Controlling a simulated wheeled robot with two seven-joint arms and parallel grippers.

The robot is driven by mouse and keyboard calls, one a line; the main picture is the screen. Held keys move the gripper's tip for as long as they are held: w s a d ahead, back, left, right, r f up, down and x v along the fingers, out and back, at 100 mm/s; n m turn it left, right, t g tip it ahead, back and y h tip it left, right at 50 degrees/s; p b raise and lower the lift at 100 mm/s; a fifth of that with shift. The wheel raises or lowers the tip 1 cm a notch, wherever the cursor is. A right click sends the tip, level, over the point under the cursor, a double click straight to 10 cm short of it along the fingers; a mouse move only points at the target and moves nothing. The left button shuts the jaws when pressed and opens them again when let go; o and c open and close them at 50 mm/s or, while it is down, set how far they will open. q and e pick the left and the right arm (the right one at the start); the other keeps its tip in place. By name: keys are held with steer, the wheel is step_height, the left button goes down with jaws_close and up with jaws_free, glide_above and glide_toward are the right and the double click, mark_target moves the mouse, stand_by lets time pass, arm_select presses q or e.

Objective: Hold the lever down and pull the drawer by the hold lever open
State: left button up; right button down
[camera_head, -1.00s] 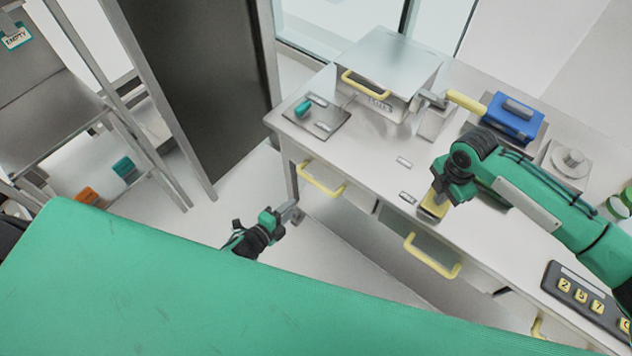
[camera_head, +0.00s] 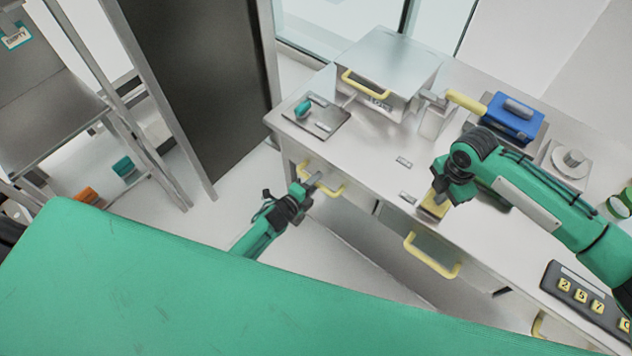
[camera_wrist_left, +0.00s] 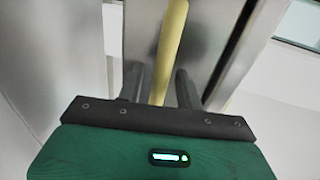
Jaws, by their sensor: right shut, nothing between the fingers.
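My left gripper (camera_head: 308,184) is at the yellow handle (camera_head: 330,190) of the left drawer (camera_head: 350,187) in the desk front. In the left wrist view its two fingers (camera_wrist_left: 160,88) are apart. The yellow handle (camera_wrist_left: 169,45) runs between them there; no finger visibly presses on it. My right gripper (camera_head: 439,192) is shut and points down onto a yellow lever piece (camera_head: 434,208) at the desk's front edge. Its fingertips partly hide that piece, and I cannot tell how far down it is. The drawer with the middle yellow handle (camera_head: 432,257) is below it.
On the desk (camera_head: 375,150) stand a grey box with a yellow handle (camera_head: 365,87), a yellow-handled lever (camera_head: 466,102), a blue box (camera_head: 514,118) and a number keypad (camera_head: 585,297). A green surface (camera_head: 200,280) fills the foreground. Open floor lies left of the desk.

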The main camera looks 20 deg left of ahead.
arm_select(q)
steer(key=shift+w, duration=0.15)
jaws_close()
steer(key=shift+f+v, duration=0.2)
steer(key=shift+v, duration=0.75)
steer(key=shift+f+v, duration=0.15)
steer(key=shift+v, duration=0.85)
steer(key=shift+f+v, duration=0.2)
steer(key=shift+v, duration=0.75)
jaws_free()
steer(key=v, duration=1.2)
